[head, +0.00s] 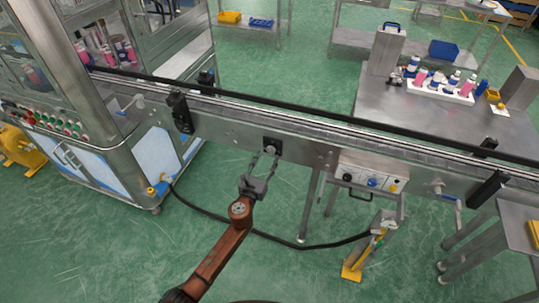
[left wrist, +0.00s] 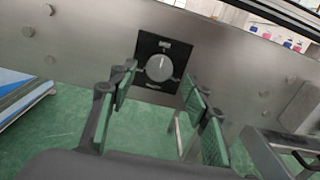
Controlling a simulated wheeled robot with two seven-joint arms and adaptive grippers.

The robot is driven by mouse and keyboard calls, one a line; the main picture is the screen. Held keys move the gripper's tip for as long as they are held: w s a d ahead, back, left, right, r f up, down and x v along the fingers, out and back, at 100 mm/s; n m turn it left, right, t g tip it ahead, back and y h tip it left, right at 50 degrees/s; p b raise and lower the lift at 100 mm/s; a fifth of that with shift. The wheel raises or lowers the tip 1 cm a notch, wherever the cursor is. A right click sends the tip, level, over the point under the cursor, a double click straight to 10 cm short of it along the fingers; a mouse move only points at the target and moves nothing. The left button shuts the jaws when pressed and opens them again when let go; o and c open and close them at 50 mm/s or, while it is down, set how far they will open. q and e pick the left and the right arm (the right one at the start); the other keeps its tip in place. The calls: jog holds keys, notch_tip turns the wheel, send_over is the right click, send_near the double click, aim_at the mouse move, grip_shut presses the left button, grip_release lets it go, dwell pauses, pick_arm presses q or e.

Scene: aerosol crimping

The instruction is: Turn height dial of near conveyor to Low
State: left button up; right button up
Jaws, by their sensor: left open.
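The height dial (head: 271,148) is a round grey knob on a black square plate, on the side panel of the near conveyor (head: 225,123). In the left wrist view the dial (left wrist: 159,67) sits ahead, between the fingers, with its pointer mark near the top. Small labels on the plate are too blurred to read. My left gripper (head: 264,166) is open just below and in front of the dial; its fingers (left wrist: 158,100) are spread on either side and appear apart from the knob. My right gripper is not in view.
A control box (head: 368,181) with knobs hangs on the conveyor to the right of the dial. A black cable (head: 300,245) runs along the floor to a yellow foot pedal (head: 352,270). A machine cabinet (head: 95,165) stands at left. A steel table (head: 390,105) with bottles stands behind.

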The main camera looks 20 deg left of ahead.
aim_at(270, 151)
pick_arm(q)
jog(key=w, duration=0.3)
jog(key=shift+d+f+b, duration=0.1)
jog(key=shift+b, duration=0.25)
jog(key=shift+w, duration=0.25)
jog(key=shift+c, duration=0.7)
jog(key=c, duration=1)
